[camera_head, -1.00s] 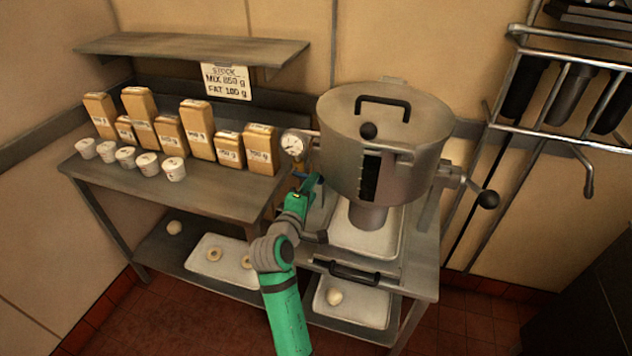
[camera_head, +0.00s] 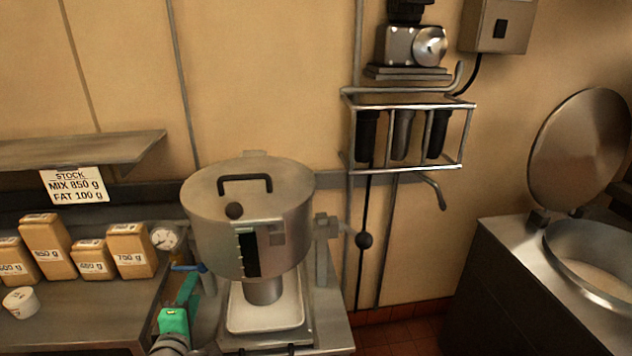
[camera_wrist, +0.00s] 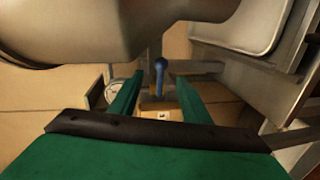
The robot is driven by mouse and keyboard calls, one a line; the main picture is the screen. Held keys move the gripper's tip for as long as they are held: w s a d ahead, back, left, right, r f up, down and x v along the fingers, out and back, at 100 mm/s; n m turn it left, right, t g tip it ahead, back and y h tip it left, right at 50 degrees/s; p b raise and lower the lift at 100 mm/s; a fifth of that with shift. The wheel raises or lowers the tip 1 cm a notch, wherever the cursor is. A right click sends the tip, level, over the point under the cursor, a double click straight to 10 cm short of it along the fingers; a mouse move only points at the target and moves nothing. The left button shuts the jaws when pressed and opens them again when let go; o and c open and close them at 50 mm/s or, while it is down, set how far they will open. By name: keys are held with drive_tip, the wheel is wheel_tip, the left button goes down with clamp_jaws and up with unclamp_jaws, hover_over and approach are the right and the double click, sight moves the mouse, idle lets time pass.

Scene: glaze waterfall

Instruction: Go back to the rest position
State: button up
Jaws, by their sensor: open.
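My gripper (camera_head: 190,287) is at the left side of the steel hopper machine (camera_head: 247,215), with its green fingers pointing up towards it. In the wrist view my gripper (camera_wrist: 158,97) is open, with its two green fingers apart. A blue-tipped lever (camera_wrist: 160,72) shows in the gap between them, beyond the fingertips; no contact is visible. The same blue lever (camera_head: 190,267) shows just above the gripper in the head view. Most of my arm is cut off by the lower edge of the head view.
A white tray (camera_head: 262,322) lies under the hopper's spout. A dial gauge (camera_head: 165,238) and labelled packages (camera_head: 132,252) stand to the left. A ball-ended handle (camera_head: 363,240) juts out at the right. A lidded kettle (camera_head: 590,265) stands far right, beyond a floor gap.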

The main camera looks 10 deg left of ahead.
drive_tip(key=s+d+f+m+h, duration=0.1)
drive_tip(key=s+d+f+m, duration=0.45)
drive_tip(key=d+f, duration=0.5)
drive_tip(key=s+d+f+m, duration=0.5)
drive_tip(key=s+d+f, duration=0.3)
drive_tip(key=d, duration=0.4)
drive_tip(key=s+d+r+m+h, duration=0.1)
drive_tip(key=s+d+m+h, duration=0.3)
drive_tip(key=s+d+m, duration=0.6)
drive_tip(key=s+d, duration=0.8)
drive_tip(key=s, duration=0.2)
drive_tip(key=shift+s+d+r+m+h, duration=0.2)
drive_tip(key=shift+d+m+h, duration=0.05)
drive_tip(key=shift+m+h, duration=0.15)
drive_tip(key=shift+c, duration=1.3)
